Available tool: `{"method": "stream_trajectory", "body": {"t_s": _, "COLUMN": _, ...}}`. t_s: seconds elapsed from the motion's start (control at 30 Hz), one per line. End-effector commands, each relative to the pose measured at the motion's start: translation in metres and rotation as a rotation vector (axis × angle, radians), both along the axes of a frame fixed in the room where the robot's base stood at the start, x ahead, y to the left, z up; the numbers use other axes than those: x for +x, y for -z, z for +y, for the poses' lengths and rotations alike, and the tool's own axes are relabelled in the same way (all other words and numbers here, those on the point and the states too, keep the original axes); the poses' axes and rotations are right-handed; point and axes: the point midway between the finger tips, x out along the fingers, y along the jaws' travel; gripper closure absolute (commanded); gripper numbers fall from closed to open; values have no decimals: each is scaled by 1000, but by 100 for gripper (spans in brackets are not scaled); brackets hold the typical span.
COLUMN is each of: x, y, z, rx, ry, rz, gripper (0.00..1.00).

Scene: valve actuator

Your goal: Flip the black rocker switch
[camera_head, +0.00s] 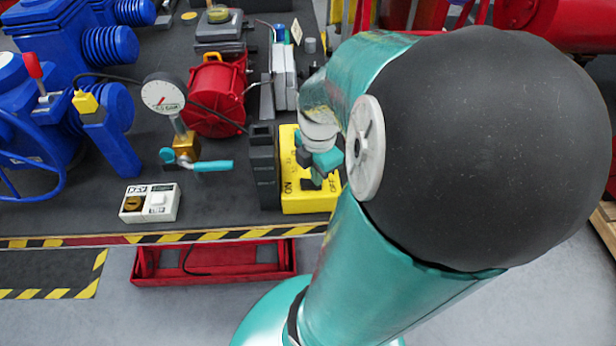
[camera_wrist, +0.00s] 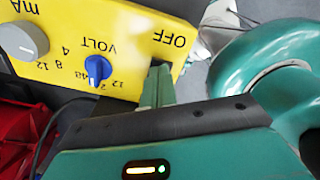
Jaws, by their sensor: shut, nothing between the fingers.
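The yellow box (camera_head: 312,203) stands near the front edge of the table, with ON and OFF lettering. In the wrist view its yellow panel (camera_wrist: 135,32) shows upside down, with a blue knob (camera_wrist: 97,70), a grey knob (camera_wrist: 22,40) and the word OFF. My gripper (camera_head: 318,172) is over the box face between ON and OFF. In the wrist view its teal fingers (camera_wrist: 158,86) are shut and empty, at the panel edge below OFF. The black rocker switch cannot be made out clearly; my fingers cover that area. Contact cannot be told.
A dark upright block (camera_head: 264,166) stands just left of the yellow box. A gauge (camera_head: 163,93) on a brass valve with a teal handle (camera_head: 213,166) and a white switch box (camera_head: 150,203) are farther left. A red reel (camera_head: 215,95) is behind. The striped table edge (camera_head: 190,236) is in front.

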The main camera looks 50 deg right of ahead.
Motion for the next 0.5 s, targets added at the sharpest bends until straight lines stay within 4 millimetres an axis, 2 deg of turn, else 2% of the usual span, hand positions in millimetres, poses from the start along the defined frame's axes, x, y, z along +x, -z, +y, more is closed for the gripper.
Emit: {"method": "stream_trajectory", "body": {"t_s": 0.5, "x": 1, "y": -36, "z": 0, "rx": 0, "ry": -1, "rz": -2, "gripper": 100}}
